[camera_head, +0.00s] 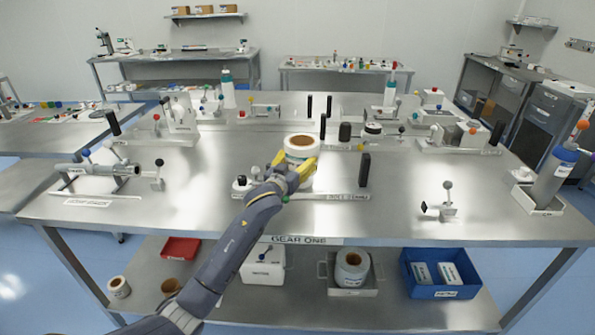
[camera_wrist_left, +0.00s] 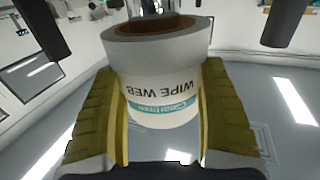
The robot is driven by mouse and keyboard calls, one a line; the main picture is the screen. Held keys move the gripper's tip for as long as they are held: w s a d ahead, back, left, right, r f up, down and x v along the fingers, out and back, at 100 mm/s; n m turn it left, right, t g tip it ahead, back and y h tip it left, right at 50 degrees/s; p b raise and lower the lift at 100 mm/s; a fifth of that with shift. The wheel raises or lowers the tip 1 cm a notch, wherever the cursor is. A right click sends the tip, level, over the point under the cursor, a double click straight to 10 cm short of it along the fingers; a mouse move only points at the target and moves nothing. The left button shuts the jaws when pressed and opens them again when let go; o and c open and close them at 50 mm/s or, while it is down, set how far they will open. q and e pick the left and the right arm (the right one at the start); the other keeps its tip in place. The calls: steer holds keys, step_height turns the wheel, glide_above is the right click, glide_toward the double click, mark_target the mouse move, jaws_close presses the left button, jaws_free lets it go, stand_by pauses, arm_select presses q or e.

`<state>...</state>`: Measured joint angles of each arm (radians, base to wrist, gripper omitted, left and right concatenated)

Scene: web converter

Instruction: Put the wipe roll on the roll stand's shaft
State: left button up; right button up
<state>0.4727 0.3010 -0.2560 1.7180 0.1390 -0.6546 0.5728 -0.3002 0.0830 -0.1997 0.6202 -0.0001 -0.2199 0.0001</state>
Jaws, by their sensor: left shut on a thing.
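The wipe roll (camera_head: 302,149) is white with a brown core. In the wrist view, the roll (camera_wrist_left: 160,85) shows an upside-down "WIPE WEB" label and a teal band. My left gripper (camera_head: 293,170) has its yellow fingers shut on the roll's sides; they also flank it in the wrist view (camera_wrist_left: 162,110). The roll appears upright at the roll stand, whose label (camera_head: 347,197) lies at the bench's front. A black upright (camera_head: 364,170) stands to the right of the roll. I cannot make out the shaft or tell whether the roll touches the stand. My right gripper is not in view.
A small fixture with a ball knob (camera_head: 447,200) stands to the right on the steel bench. A clamp fixture (camera_head: 100,172) is at the left. Several fixtures and bottles line the back. A blue bin (camera_head: 440,293) and a red tray (camera_head: 181,248) are on the lower shelf.

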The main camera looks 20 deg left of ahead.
arm_select(q)
steer(key=shift+f, duration=1.9)
steer(key=shift+f, duration=0.1)
steer(key=o, duration=1.2)
steer(key=shift+s, duration=0.1)
steer(key=s+a, duration=0.1)
steer(key=s, duration=1)
steer(key=shift+s, duration=0.4)
